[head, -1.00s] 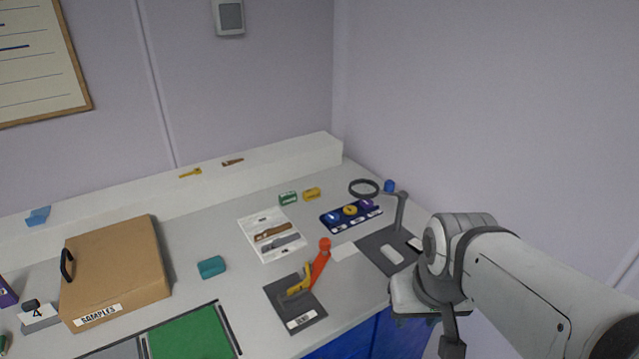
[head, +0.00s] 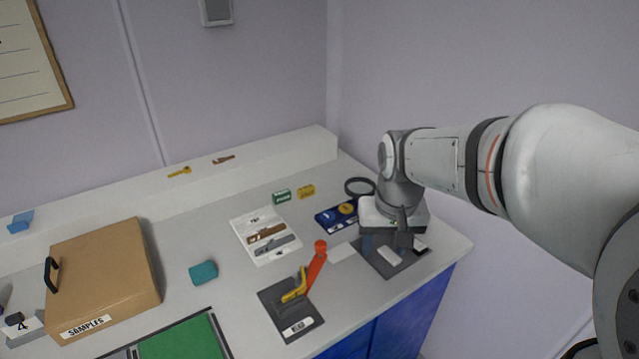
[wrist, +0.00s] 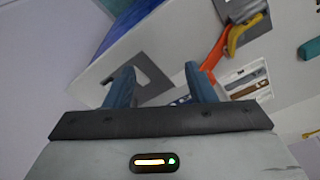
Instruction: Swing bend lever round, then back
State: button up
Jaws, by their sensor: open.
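The bend lever is an orange-red bar with a round knob (head: 316,262), standing tilted up to the right from a dark grey base plate (head: 277,311) with a white label. A yellow curved piece (head: 295,286) sits beside the lever's foot. In the wrist view the orange lever (wrist: 213,54) and yellow piece (wrist: 243,34) show at the upper right. My gripper (head: 388,247) is over the dark mat to the right of the lever, apart from it. Its blue fingers (wrist: 158,86) are spread with nothing visibly held between them.
Behind are a blue tray (head: 328,220), a black ring (head: 357,186) and a white sheet (head: 246,222) with strips. A teal block (head: 203,273) and SAMPLES box (head: 105,280) are left. The bench front edge is close.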

jog(key=w+a+f+g, duration=0.1)
jog(key=w+a+f, duration=0.2)
jog(key=w+a, duration=0.55)
jog(key=p, duration=0.2)
send_over(321, 244)
notch_tip(321, 244, down, 4)
jog(key=shift+r+n+g, duration=0.25)
jog(key=shift+n+g, duration=0.05)
jog(key=shift+w+a+f, duration=0.1)
jog(key=shift+f, duration=0.15)
notch_tip(321, 244, down, 8)
jog(key=shift+r, duration=0.25)
jog(key=shift+c, duration=0.5)
grip_shut()
jog(key=shift+a, duration=0.25)
jog(key=shift+d, duration=0.3)
